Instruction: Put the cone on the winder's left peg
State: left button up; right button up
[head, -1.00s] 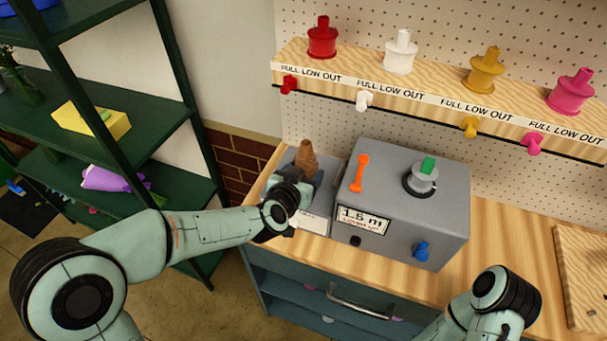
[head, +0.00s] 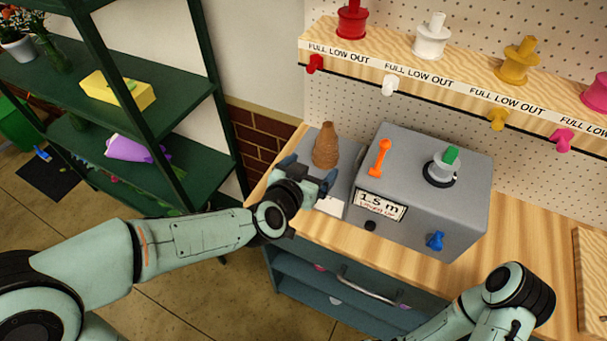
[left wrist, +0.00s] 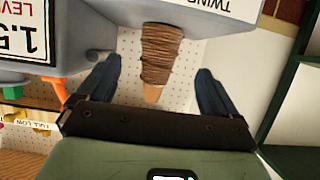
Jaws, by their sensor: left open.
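The brown twine cone (head: 326,146) stands upright, tip up, on the grey base at the left side of the grey winder (head: 466,205). My left gripper (head: 307,173) is open and empty, in front of the cone. In the left wrist view, the cone (left wrist: 162,55) appears between the spread fingers of my left gripper (left wrist: 152,85), with gaps on both sides. My right arm shows at the lower right of the head view, but its gripper is out of view.
A shelf with coloured spools (head: 430,40) runs behind. Green shelving (head: 190,115) stands at the left.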

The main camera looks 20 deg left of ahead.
pick_arm(q)
jog(key=v, duration=0.4)
jog(key=shift+s, duration=0.1)
pick_arm(e)
jog(key=shift+w+r, duration=0.25)
jog(key=shift+r, duration=0.05)
jog(key=shift+s, duration=0.1)
